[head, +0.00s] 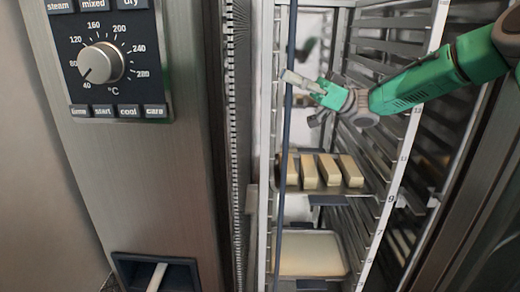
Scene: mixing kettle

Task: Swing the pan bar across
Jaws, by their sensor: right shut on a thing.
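The pan bar (284,150) is a thin dark blue upright rod at the front left of the open rack (265,130). It runs from the top to the bottom of the head view, in front of the trays. My right gripper (300,92) comes in from the upper right on a green arm and is shut on the bar in its upper part. One pale finger crosses the bar; the exact contact is too small to see clearly. My left gripper is not in view.
A tray (350,190) with several pale loaf-shaped blocks sits mid-rack, and a lower tray (310,255) holds something pale and flat. A steel oven panel with a temperature dial (101,63) stands at left. Rack rails (385,200) close in at right.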

